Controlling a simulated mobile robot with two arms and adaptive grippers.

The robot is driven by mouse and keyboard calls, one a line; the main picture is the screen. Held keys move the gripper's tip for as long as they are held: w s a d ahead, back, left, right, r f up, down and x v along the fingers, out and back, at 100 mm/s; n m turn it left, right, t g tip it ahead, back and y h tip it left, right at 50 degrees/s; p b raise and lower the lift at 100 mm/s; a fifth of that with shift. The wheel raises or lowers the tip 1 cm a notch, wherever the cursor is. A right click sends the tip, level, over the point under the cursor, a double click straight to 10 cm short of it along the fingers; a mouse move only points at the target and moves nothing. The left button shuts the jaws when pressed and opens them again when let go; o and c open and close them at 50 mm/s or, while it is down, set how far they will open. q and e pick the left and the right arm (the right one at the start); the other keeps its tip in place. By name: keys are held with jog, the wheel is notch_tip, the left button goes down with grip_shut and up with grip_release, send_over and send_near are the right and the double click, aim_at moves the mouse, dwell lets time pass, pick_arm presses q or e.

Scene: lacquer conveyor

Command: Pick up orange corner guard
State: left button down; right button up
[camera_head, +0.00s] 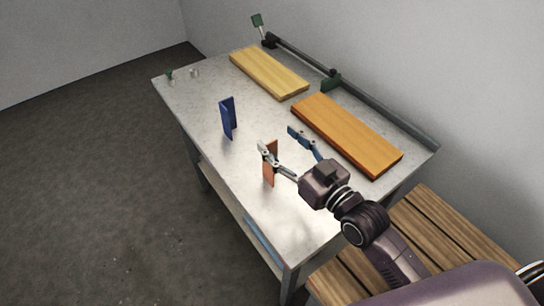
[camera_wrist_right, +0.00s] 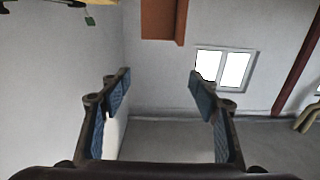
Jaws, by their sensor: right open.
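The orange corner guard (camera_head: 270,172) stands upright on the grey metal table (camera_head: 215,165), left of the orange board. My right gripper (camera_head: 278,141) is open above the table close to the guard. One finger covers part of the guard's upper end in the head view; I cannot tell whether they touch. In the right wrist view my right gripper (camera_wrist_right: 160,90) is open with nothing between its fingertips. An orange-brown piece (camera_wrist_right: 163,20), likely the guard, shows at the top edge there, cut off by the frame. My left gripper is not in view.
A blue corner guard (camera_head: 228,118) stands further back on the table. A yellow board (camera_head: 268,73) and an orange board (camera_head: 347,134) lie along the right side, by a dark rail (camera_head: 300,58). A slatted wooden surface (camera_head: 425,245) is at the lower right.

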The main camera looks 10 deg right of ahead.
aim_at(270, 147)
jog(key=f+b, duration=0.2)
jog(key=f, duration=0.1)
jog(key=f+b, duration=0.3)
jog(key=shift+w+d, duration=0.1)
jog(key=shift+w, duration=0.1)
jog(key=shift+w+f+b, duration=0.1)
jog(key=shift+b, duration=0.25)
jog(key=shift+w+a, duration=0.2)
jog(key=shift+w, duration=0.1)
jog(key=p+x, duration=0.1)
jog(key=x, duration=0.5)
jog(key=shift+p, duration=0.35)
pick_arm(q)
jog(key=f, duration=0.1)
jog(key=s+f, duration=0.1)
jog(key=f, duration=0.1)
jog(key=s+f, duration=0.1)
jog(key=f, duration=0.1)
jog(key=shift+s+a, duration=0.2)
pick_arm(e)
jog(key=shift+w+a, duration=0.2)
jog(key=shift+w, duration=0.25)
jog(key=shift+c, duration=0.7)
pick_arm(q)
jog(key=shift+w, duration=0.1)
pick_arm(e)
jog(key=c, duration=1.3)
